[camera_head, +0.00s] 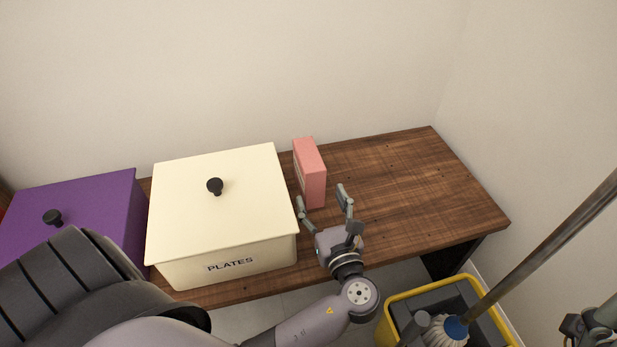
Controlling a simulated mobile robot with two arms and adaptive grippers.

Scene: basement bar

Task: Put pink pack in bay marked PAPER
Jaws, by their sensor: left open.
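The pink pack (310,172) stands upright on the wooden table, just right of the cream box. My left gripper (322,198) is open and empty, with its fingers pointing at the near end of the pack. One fingertip is left of the pack's lower end and the other right of it; I cannot tell whether they touch it. The cream box (225,208) has a black knob and the label PLATES. No marking PAPER can be read in this view. Part of my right gripper (588,326) shows at the bottom right edge; its jaws are unclear.
A purple box (95,205) with a black knob stands left of the cream box, partly hidden by my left arm. The wooden table (410,185) is clear right of the pack. A yellow mop bucket (398,300) with a slanting handle stands in front, below the table's right end.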

